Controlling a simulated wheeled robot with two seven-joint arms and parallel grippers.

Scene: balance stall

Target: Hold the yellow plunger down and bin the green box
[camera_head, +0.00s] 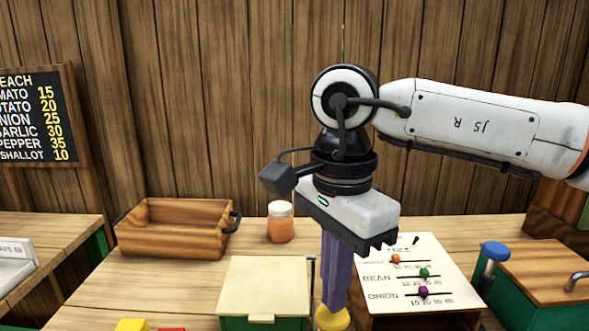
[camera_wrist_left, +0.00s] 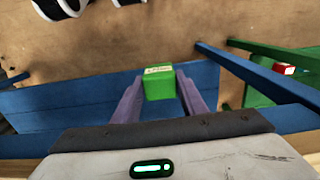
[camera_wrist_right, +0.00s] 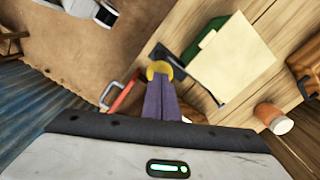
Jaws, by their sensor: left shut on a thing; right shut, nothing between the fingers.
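The green box (camera_wrist_left: 159,80) is a small cube with a pale label, held between the purple fingers of my left gripper (camera_wrist_left: 159,92) in the left wrist view. That gripper is outside the head view. My right gripper (camera_head: 333,308) is shut and empty, pointing straight down with its fingertips at the round yellow plunger (camera_head: 332,320). The right wrist view also shows the tips against the yellow plunger (camera_wrist_right: 158,69); how far it is pressed I cannot tell. Beside it stands a green bin with a cream lid (camera_head: 265,286), which also shows in the right wrist view (camera_wrist_right: 232,62).
A wooden tray (camera_head: 175,229) and an orange-filled jar (camera_head: 280,222) stand at the back of the counter. Blue beams (camera_wrist_left: 60,99) run below the left gripper.

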